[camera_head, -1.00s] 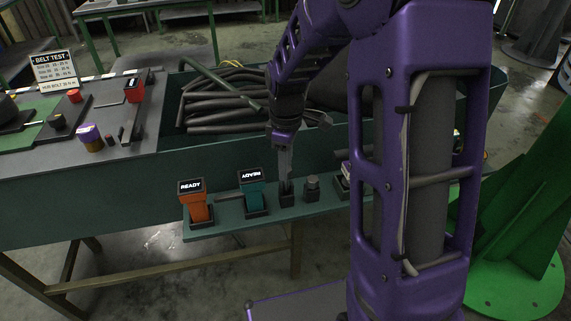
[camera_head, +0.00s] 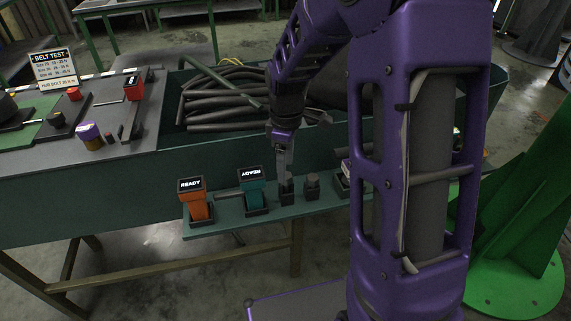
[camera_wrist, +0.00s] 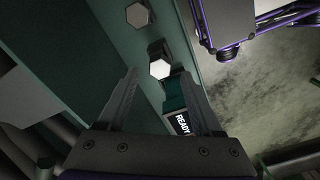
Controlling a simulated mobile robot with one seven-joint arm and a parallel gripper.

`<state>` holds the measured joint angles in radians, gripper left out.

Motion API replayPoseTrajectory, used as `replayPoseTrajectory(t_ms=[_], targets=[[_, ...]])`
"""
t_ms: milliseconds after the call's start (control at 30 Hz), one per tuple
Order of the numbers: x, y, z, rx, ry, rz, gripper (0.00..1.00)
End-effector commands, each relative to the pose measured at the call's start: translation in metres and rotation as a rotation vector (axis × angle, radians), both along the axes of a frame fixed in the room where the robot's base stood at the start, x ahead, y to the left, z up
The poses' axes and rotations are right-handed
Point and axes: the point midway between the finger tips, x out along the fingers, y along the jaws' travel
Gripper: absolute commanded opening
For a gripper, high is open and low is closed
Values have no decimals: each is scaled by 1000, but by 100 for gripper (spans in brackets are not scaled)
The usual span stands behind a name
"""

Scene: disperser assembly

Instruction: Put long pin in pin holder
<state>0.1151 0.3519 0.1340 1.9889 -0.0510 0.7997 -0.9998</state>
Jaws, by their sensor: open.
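My gripper (camera_head: 286,176) points down over a dark square holder (camera_head: 288,198) on the narrow green shelf. In the wrist view its two fingers stand apart, and the open gripper (camera_wrist: 158,78) has a bright hexagonal pin head (camera_wrist: 160,68) between the fingertips. That pin appears upright in the dark holder. I cannot tell whether the fingers touch it, and its shaft is hidden. A second hexagonal pin (camera_head: 312,182) stands in another holder just right; its head also shows in the wrist view (camera_wrist: 137,15). I cannot tell which is the long pin.
A teal tool (camera_head: 252,190) with a READY display stands close left of my gripper, and an orange tool (camera_head: 195,200) farther left. The bin behind holds several dark hoses (camera_head: 225,100). The bench at left carries a sign (camera_head: 55,68) and small parts.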

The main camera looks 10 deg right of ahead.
Motion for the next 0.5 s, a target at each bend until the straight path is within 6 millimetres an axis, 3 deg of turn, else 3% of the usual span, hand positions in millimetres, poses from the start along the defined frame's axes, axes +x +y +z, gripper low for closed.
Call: replayPoseTrajectory(t_ms=[300,500], targets=[[1,-1,70,-1,-5,1,67],[0,-1,107,0,-4,0,67]])
